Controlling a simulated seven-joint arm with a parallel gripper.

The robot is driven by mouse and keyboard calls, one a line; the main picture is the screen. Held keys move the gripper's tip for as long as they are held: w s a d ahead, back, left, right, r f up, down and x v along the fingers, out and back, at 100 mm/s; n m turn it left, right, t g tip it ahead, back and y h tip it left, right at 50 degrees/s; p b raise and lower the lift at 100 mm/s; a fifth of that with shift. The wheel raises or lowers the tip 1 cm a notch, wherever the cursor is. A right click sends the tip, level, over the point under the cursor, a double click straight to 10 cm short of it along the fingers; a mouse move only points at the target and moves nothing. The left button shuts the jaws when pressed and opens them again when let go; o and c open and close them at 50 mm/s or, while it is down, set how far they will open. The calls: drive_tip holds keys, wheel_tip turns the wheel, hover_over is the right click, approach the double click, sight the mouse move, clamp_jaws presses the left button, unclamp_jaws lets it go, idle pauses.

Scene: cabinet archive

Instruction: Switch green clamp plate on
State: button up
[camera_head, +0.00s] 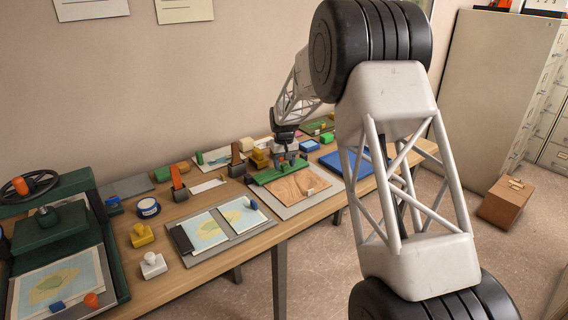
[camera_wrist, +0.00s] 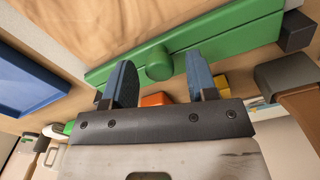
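The green clamp plate (camera_head: 277,171) is a long bar across the back edge of a board with a tan wood-grained sheet (camera_head: 297,186). In the wrist view the clamp plate (camera_wrist: 220,38) runs across the top, with a rounded green knob (camera_wrist: 159,63) at its middle. My gripper (camera_head: 290,158) is over the clamp plate in the head view. In the wrist view my gripper (camera_wrist: 161,72) is open, one blue-grey finger on each side of the knob, with gaps visible. I cannot tell whether the fingers touch the bar.
A blue tray (camera_head: 345,162) lies right of the board. A map board (camera_head: 215,229) lies to the left. Stamps, blocks and a brown upright holder (camera_head: 236,160) crowd the table's back. A green press (camera_head: 55,230) stands at the far left. The floor in front is clear.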

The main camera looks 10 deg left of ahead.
drive_tip(key=c, duration=0.8)
drive_tip(key=shift+w+a+r, duration=0.15)
drive_tip(key=g+h, duration=0.1)
drive_tip(key=w+a+g+h, duration=0.1)
drive_tip(key=r+g+h, duration=0.1)
drive_tip(key=shift+w+a+g+h, duration=0.25)
drive_tip(key=shift+g+h, duration=0.05)
drive_tip(key=shift+w+a+r+g+h, duration=0.15)
drive_tip(key=shift+w+a+g+h, duration=0.35)
drive_tip(key=shift+g+h, duration=0.45)
drive_tip(key=shift+w+a+r+g+h, duration=0.1)
drive_tip(key=shift+w+a+g+h, duration=0.4)
drive_tip(key=shift+g+h, duration=0.45)
drive_tip(key=o, duration=0.9)
drive_tip(key=shift+d+r, duration=0.1)
